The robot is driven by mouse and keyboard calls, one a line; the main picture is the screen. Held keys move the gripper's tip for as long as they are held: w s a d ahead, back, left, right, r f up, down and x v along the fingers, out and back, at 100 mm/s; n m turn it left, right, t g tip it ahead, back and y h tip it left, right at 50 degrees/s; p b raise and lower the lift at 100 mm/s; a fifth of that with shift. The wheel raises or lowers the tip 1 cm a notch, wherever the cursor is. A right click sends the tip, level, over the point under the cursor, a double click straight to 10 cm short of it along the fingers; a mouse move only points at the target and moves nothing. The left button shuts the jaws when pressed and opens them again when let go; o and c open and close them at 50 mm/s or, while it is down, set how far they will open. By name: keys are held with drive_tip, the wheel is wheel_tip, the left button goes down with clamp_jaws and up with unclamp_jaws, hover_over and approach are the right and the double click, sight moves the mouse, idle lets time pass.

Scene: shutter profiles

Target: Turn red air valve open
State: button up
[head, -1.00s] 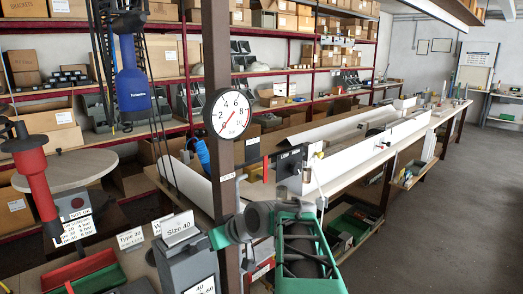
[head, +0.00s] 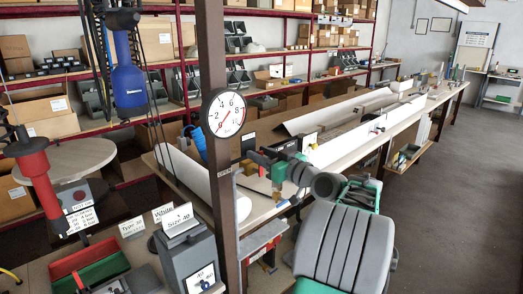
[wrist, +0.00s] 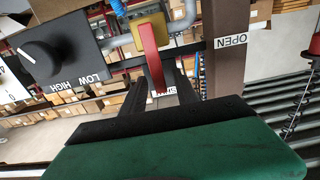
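The red air valve's handle (wrist: 151,55) shows in the wrist view as a red lever on a brass-coloured body (wrist: 150,33) with grey pipe. Its free end points down the picture, towards an upside-down SHUT label (wrist: 164,92). An OPEN label (wrist: 231,41) is on the post to the right. My gripper (wrist: 163,88) has its dark fingers apart, one on each side of the lever's lower end. I cannot tell whether they touch it. In the head view my gripper (head: 262,163) is beside the post, and the valve is mostly hidden.
A pressure gauge (head: 224,113) is on the brown post (head: 228,220). A black switch box (wrist: 52,50) marked LOW and HIGH is left of the valve in the wrist view. Blue (head: 129,70) and red (head: 34,170) tools hang at left. The aisle floor (head: 440,200) is clear.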

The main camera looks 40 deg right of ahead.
drive_tip(key=shift+c, duration=0.4)
clamp_jaws()
idle(0.9)
